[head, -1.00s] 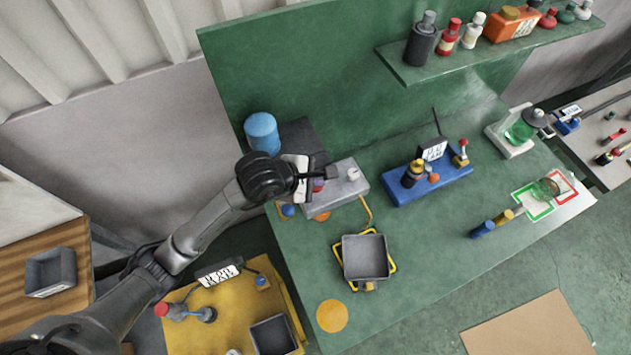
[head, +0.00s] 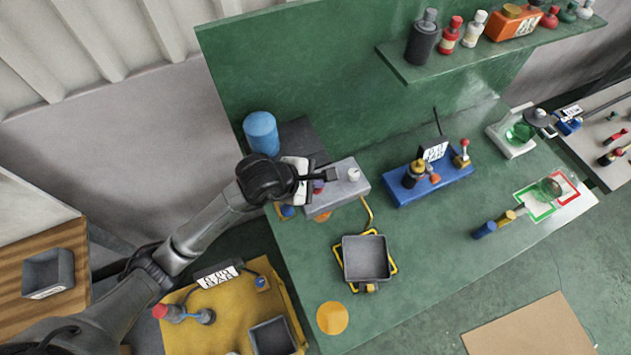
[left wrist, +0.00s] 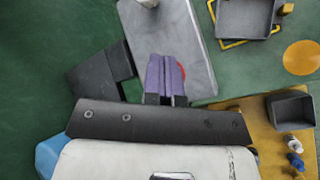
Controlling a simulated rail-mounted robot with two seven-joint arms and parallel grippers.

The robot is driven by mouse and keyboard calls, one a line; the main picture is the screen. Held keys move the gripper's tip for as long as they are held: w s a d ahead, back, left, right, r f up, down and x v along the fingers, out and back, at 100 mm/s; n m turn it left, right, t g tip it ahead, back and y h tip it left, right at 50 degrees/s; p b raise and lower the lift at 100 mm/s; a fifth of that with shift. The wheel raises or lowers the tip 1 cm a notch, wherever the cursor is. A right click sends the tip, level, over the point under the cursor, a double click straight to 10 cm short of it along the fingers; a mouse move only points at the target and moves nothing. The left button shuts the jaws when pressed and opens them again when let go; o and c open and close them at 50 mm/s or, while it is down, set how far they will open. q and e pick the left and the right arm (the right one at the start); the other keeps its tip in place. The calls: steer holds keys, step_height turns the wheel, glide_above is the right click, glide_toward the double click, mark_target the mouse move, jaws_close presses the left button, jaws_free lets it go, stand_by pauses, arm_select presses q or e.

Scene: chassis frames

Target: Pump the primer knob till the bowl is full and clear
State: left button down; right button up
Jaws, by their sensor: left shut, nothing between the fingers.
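A grey block (head: 340,187) stands on the green bench, with a pale round fitting (head: 353,174) on top. My left gripper (head: 332,174) is over the block's left part, shut and empty. Under the fingers is a small reddish knob (head: 318,186), mostly hidden. In the left wrist view the shut purple fingers (left wrist: 166,76) point onto the grey block (left wrist: 195,45), and a red edge (left wrist: 183,72) shows beside them. I cannot tell whether they touch the knob. No bowl is clear on the block; its level cannot be read. My right gripper is out of view.
A blue cylinder (head: 261,133) stands behind my left gripper. A grey tray (head: 366,258) sits in front of the block. A blue base (head: 428,184) with fittings is to the right. A shelf (head: 490,50) of bottles hangs above.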

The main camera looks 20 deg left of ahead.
arm_select(q)
steer(key=shift+f, duration=0.3)
steer(key=shift+r, duration=0.1)
stand_by(0.4)
steer(key=shift+r, duration=0.1)
steer(key=shift+r+p, duration=0.55)
steer(key=shift+r, duration=0.65)
steer(key=shift+r, duration=0.1)
step_height(320, 180, up, 5)
steer(key=p, duration=0.3)
